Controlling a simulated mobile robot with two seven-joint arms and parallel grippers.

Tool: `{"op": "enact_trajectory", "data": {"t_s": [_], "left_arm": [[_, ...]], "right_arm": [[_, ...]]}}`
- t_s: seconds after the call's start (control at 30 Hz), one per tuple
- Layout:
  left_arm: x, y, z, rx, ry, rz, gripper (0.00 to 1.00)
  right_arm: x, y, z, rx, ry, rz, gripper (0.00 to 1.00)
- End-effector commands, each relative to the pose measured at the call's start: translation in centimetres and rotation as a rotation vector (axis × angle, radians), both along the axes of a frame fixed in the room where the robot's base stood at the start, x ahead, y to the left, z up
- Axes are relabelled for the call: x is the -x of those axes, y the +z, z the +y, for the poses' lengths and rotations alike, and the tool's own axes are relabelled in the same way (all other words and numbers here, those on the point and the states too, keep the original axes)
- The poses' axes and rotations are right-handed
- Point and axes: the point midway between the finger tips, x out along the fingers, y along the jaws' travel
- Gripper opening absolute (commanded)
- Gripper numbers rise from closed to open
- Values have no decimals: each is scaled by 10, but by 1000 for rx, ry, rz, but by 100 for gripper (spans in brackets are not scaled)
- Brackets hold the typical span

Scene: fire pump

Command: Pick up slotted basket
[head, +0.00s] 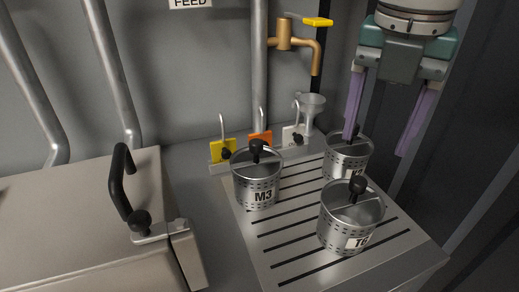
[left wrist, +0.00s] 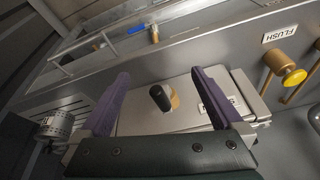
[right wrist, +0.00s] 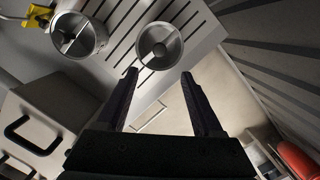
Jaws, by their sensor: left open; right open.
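Three perforated metal baskets with black-knobbed handles stand on a grooved draining board (head: 300,262). One marked M3 (head: 257,188) is at the left, one with a label starting with T (head: 343,226) is at the front right, and one (head: 343,162) is at the back right. I cannot tell for sure which is the slotted one. My right gripper (head: 375,146) is open and empty, pointing down above and beside the back-right basket. In the right wrist view, a basket (right wrist: 160,48) lies just beyond the fingertips. My left gripper (left wrist: 160,73) is open and empty over a lidded box.
A lidded box (head: 75,215) with a black handle (head: 120,185) is at the left. Behind the board are yellow (head: 223,151) and orange (head: 260,138) tags, a funnel (head: 312,103) and a brass tap (head: 290,42). A dark wall closes the right side.

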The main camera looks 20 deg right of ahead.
Motion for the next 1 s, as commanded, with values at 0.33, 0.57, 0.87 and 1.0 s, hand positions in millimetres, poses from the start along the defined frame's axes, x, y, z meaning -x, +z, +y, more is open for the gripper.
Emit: {"op": "enact_trajectory", "data": {"t_s": [0.33,0.57,0.87,1.0], "left_arm": [[3,-10,-3,10,5,10,100],[3,-13,-4,15,8,9,100],[3,-17,-4,14,7,8,100],[3,-16,-3,11,6,8,100]], "right_arm": [[-7,-39,-10,11,20,9,68],[-11,-63,-12,11,19,8,68],[-16,-96,-15,11,22,4,68],[-17,-96,-16,11,22,4,68]]}}
